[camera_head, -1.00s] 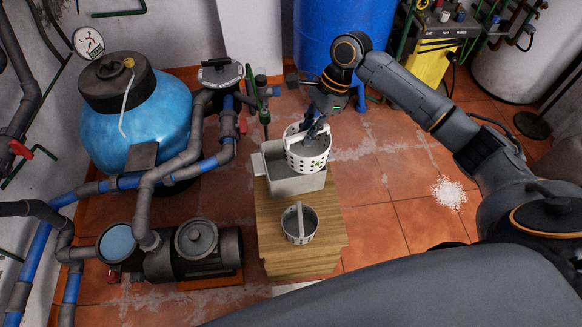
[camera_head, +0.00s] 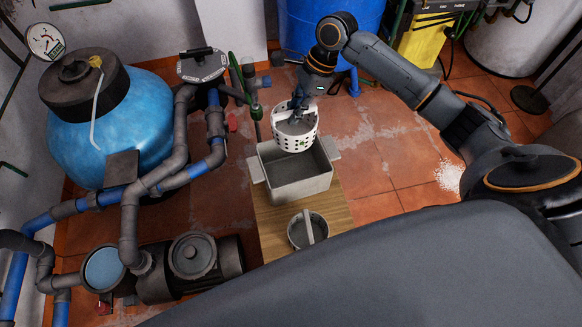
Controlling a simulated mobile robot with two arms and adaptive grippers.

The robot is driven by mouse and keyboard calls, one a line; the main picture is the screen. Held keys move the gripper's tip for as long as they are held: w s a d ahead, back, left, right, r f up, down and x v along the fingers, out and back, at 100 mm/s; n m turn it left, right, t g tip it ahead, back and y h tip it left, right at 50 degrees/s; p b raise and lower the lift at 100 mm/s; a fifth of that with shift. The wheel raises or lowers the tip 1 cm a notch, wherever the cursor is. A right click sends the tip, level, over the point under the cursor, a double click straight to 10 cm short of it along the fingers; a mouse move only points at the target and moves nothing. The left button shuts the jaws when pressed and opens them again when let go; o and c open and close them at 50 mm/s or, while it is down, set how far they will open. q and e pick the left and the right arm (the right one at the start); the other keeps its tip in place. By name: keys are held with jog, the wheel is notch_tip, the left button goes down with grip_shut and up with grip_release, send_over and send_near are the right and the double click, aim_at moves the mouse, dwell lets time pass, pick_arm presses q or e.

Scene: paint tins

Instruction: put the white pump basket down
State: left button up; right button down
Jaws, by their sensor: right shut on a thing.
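The white pump basket (camera_head: 296,132) is a round perforated pail with several holes in its wall. My right gripper (camera_head: 297,108) is shut on it from above. The basket hangs upright over the back part of a grey rectangular bin (camera_head: 300,188); whether it touches the bin's back edge I cannot tell. A second, grey basket (camera_head: 307,232) with a light handle stands on the wooden stand (camera_head: 268,232) in front of the bin. My left gripper is not in view.
A pump (camera_head: 190,262) with grey and blue pipes stands at the left, below a blue filter tank (camera_head: 125,130). A blue barrel (camera_head: 325,35) stands behind. White granules (camera_head: 450,176) lie on the tiles at the right. My own arm and body cover the lower right.

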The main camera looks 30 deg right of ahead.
aim_at(294, 130)
notch_tip(294, 130, down, 7)
jog(key=b, duration=0.6)
jog(key=shift+f, duration=0.2)
pick_arm(q)
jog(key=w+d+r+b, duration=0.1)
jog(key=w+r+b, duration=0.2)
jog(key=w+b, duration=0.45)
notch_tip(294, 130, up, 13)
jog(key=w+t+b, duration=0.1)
jog(key=b, duration=0.1)
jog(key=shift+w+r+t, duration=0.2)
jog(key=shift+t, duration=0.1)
pick_arm(e)
notch_tip(294, 130, down, 16)
jog(key=shift+r, duration=0.1)
jog(key=c, duration=1.4)
grip_release()
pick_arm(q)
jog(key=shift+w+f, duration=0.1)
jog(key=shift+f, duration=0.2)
pick_arm(e)
jog(key=shift+o, duration=0.2)
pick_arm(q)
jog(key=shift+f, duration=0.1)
